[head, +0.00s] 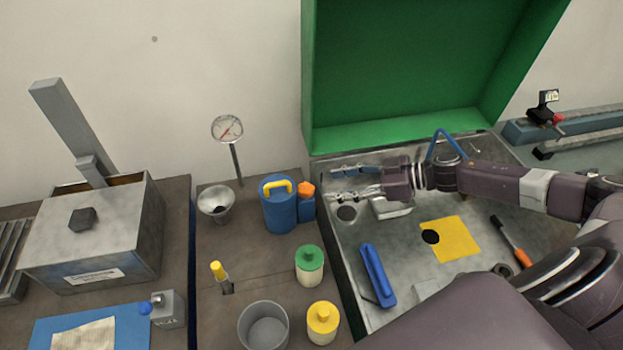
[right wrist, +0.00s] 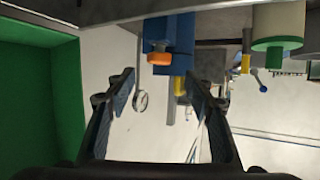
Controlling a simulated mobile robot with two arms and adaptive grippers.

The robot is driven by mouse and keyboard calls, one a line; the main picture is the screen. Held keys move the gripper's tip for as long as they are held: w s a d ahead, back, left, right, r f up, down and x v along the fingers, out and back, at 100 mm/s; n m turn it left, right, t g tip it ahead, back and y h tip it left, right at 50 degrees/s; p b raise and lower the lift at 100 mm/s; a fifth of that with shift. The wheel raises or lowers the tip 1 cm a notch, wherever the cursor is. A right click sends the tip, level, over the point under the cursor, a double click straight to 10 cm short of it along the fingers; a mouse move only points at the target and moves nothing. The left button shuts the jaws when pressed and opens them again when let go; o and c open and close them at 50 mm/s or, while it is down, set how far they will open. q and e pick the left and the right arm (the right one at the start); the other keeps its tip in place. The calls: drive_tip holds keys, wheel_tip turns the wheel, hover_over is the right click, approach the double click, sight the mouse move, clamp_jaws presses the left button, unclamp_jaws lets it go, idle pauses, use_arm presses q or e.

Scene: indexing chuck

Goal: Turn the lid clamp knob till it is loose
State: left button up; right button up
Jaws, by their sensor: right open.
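An orange knob (head: 306,189) sits on top of a narrow blue block (head: 306,208) against the right side of a blue canister (head: 279,212) with a yellow handle. I take this as the lid clamp knob. My right gripper (head: 338,184) is to the right of the knob, pointing left, with a gap between them. The right wrist view shows the orange knob (right wrist: 158,58) upside down, just beyond and between the spread fingers of the right gripper (right wrist: 160,79). The gripper is open and empty. My left gripper is not in view.
A green panel (head: 410,60) stands behind the metal tray (head: 350,260) under my right arm. A funnel (head: 215,202) and dial gauge (head: 228,129) stand left of the canister. A green-lidded jar (head: 309,262) stands in front. A grey box (head: 90,240) with a dark knob is far left.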

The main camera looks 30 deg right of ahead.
sight(308, 187)
drive_tip(key=p+x, duration=0.2)
drive_tip(key=x, duration=0.4)
drive_tip(key=shift+w+a, duration=0.15)
drive_tip(key=shift+w+a+f, duration=0.35)
drive_tip(key=shift+a+f, duration=0.05)
drive_tip(key=shift+c, duration=0.3)
drive_tip(key=c, duration=1.1)
drive_tip(key=shift+o, duration=0.2)
drive_tip(key=shift+f+n+g+y+b, duration=0.1)
drive_tip(key=shift+n+g+y+b, duration=0.2)
drive_tip(key=n+g+y+b, duration=0.1)
drive_tip(key=n+g+b, duration=0.1)
drive_tip(key=b, duration=0.4)
drive_tip(key=n+g+b, duration=0.3)
drive_tip(key=b, duration=0.3)
drive_tip(key=w+n+g+y+b, duration=0.1)
drive_tip(key=n+g+b, duration=0.1)
drive_tip(key=b, duration=0.4)
drive_tip(key=shift+d+f+n+g+y+b, duration=0.15)
drive_tip(key=shift+n+g+y+b, duration=0.2)
drive_tip(key=shift+g, duration=0.45)
drive_tip(key=shift+n+g+b, duration=0.35)
drive_tip(key=shift+g+b, duration=0.05)
drive_tip(key=shift+b, duration=0.45)
drive_tip(key=shift+r, duration=0.2)
